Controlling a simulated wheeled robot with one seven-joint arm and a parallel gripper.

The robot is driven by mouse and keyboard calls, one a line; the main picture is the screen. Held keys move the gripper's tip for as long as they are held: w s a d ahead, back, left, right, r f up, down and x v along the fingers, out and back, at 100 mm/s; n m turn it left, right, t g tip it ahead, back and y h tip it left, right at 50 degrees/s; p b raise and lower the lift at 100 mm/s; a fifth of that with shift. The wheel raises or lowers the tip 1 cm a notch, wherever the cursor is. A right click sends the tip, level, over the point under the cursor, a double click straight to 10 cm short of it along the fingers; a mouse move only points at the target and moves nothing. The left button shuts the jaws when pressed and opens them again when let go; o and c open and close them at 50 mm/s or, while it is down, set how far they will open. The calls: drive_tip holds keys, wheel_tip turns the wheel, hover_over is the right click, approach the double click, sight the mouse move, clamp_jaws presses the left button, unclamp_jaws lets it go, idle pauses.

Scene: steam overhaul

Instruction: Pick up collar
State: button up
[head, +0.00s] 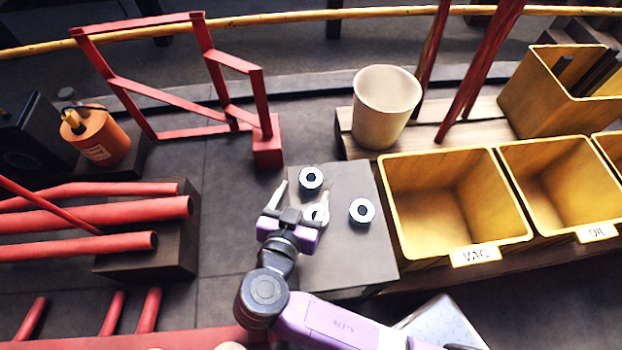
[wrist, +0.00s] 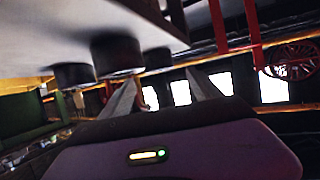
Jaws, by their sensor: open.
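Three short ring-shaped collars, pale on top with dark centres, sit on a small grey table (head: 345,265) in the head view. One collar (head: 311,179) is at the far edge, one (head: 361,212) is to the right, and one (head: 316,213) is partly covered by my gripper (head: 303,197). In the wrist view my gripper (wrist: 160,94) is open, with nothing seen between its fingers. A dark collar (wrist: 117,53) shows close beside the left finger there, and another (wrist: 74,75) lies farther left. I cannot tell whether a finger touches the collar.
Yellow bins (head: 455,205) stand close to the table's right, beside a tall cream bucket (head: 385,105). A red metal frame (head: 265,145) stands behind to the left. Red pipes (head: 95,215) lie on a dark block at the left. The table's front part is clear.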

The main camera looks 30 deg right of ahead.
sight(313, 175)
drive_tip(key=x, duration=0.2)
drive_tip(key=b+x, duration=0.1)
drive_tip(key=x, duration=0.1)
drive_tip(key=b+x, duration=0.1)
drive_tip(key=x, duration=0.1)
drive_tip(key=shift+d+f, duration=0.1)
drive_tip(key=shift+f, duration=0.2)
drive_tip(key=shift+w+d+f, duration=0.15)
drive_tip(key=shift+w+d, duration=0.25)
drive_tip(key=shift+c, duration=0.4)
clamp_jaws()
